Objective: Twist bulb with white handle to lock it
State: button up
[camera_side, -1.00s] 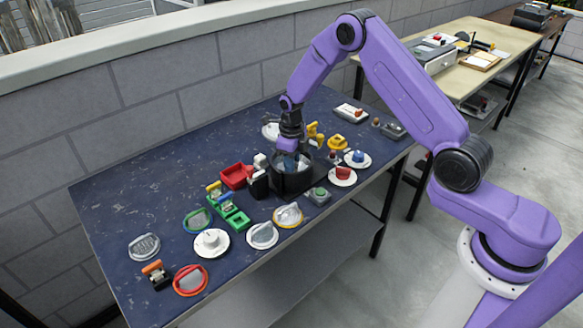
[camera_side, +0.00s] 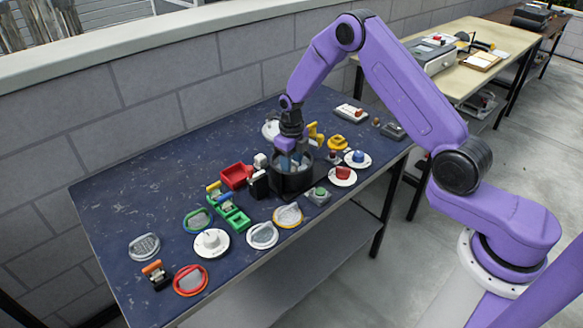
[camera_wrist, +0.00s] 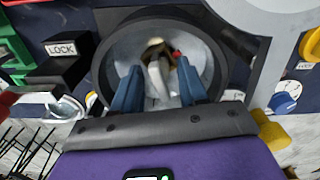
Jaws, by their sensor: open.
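A dark round housing (camera_side: 292,183) stands near the middle of the blue table, and its open mouth shows in the wrist view (camera_wrist: 218,70). Inside it, a pale, white-looking handle (camera_wrist: 158,78) stands up, with a tan part and a small red spot near its far end. The bulb itself cannot be made out clearly. My gripper (camera_wrist: 160,72) reaches down into the housing. Its blue fingers are open, one on each side of the white handle, with gaps visible. In the side view my gripper (camera_side: 290,158) is above and partly inside the housing, whose wall hides the fingertips.
A black block with a LOCK label (camera_wrist: 62,49) sits left of the housing. A red bin (camera_side: 236,176), green blocks (camera_side: 238,221), a white dial (camera_side: 211,243) and several round covers crowd the table.

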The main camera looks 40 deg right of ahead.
jog(key=shift+r, duration=3.7)
jog(key=shift+a+r, duration=0.1)
jog(key=s+a+r+n, duration=0.5)
jog(key=s+n, duration=0.3)
jog(key=n, duration=0.4)
jog(key=s+a+r+n, duration=0.45)
jog(key=s+n, duration=0.45)
jog(key=n, duration=0.3)
jog(key=s+d+r+n, duration=0.1)
jog(key=s+d+n, duration=0.2)
jog(key=s+n, duration=0.8)
jog(key=s+d+r+n, duration=0.2)
jog(key=s+d+n, duration=0.1)
jog(key=s+n, duration=0.7)
jog(key=shift+s+d+r+n, duration=0.2)
jog(key=shift+s+n, duration=0.15)
jog(key=shift+n, duration=0.55)
